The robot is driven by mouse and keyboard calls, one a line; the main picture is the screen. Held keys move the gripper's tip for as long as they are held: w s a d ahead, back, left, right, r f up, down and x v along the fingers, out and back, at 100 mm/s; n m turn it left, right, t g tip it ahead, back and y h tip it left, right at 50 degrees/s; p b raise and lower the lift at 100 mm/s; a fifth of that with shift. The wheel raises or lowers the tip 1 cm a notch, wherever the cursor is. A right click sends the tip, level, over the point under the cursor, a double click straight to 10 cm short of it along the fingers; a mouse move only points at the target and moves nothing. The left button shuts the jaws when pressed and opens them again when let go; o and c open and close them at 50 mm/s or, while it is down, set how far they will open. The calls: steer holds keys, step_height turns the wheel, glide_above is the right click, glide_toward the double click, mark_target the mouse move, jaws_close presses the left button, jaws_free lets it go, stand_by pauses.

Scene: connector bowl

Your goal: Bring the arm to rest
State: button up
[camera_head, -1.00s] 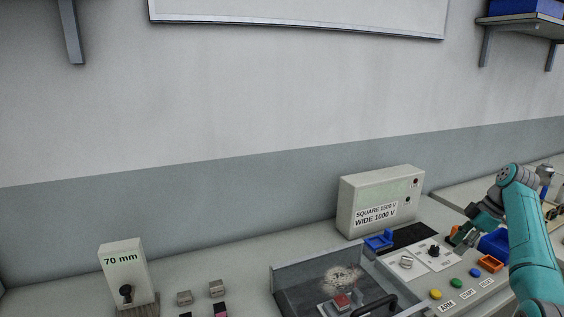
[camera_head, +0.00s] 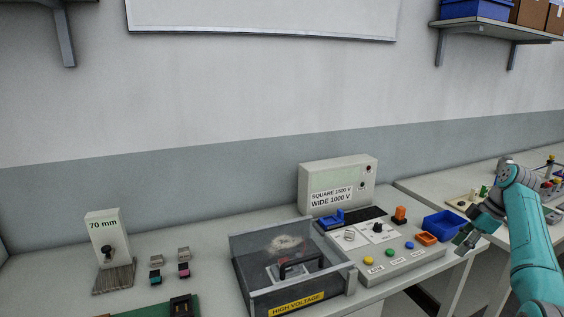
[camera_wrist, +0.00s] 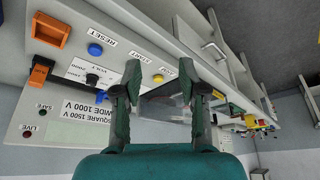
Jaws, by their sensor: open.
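My gripper (camera_head: 468,238) is at the right of the bench, by the front edge of the control panel and in front of the blue bin. In the wrist view my gripper (camera_wrist: 160,80) has its two dark fingers spread apart, with nothing held between them. My teal arm reaches in from the lower right of the head view. Beyond the fingers, the wrist view shows the control panel (camera_wrist: 110,58) with its buttons and knob. The fingers appear clear of the panel.
A clear-lidded high-voltage box (camera_head: 262,285) stands left of the panel. A display box (camera_head: 336,182) stands behind. An orange block (camera_head: 400,213), an orange tray (camera_head: 427,239) and a blue bin (camera_head: 445,224) are near my gripper. A 70 mm stand (camera_head: 104,235) is far left.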

steer(key=s+a+f+m+t+h, duration=0.1)
steer(key=a+f, duration=0.3)
steer(key=f, duration=0.6)
steer(key=s+a+f+m+t, duration=0.1)
steer(key=a+f+m, duration=0.15)
steer(key=f, duration=0.75)
steer(key=s+a+f+m+t+h, duration=0.1)
steer(key=a+f, duration=0.4)
steer(key=f, duration=0.5)
steer(key=s+a+f+m+t+h, duration=0.1)
steer(key=s+a+f+m, duration=0.1)
steer(key=s+a+f, duration=0.5)
steer(key=s+a+f+m+t+h, duration=0.15)
steer(key=s+a+f, duration=0.25)
steer(key=s+f, duration=0.45)
steer(key=s+a+r+m+t, duration=0.2)
steer(key=s+a+r, duration=0.15)
steer(key=s, duration=0.85)
steer(key=s+a+r+m+t, duration=0.15)
steer(key=s+a, duration=0.35)
steer(key=s, duration=0.8)
steer(key=s+a+r+m+t, duration=0.1)
steer(key=s+a+r+t, duration=0.1)
steer(key=s+r, duration=0.6)
steer(key=s+a+r+t, duration=0.1)
steer(key=s+r+t, duration=0.1)
steer(key=s+r, duration=0.7)
step_height(320, 180, up, 8)
steer(key=shift+a+r+m, duration=0.1)
steer(key=shift+a+m, duration=0.25)
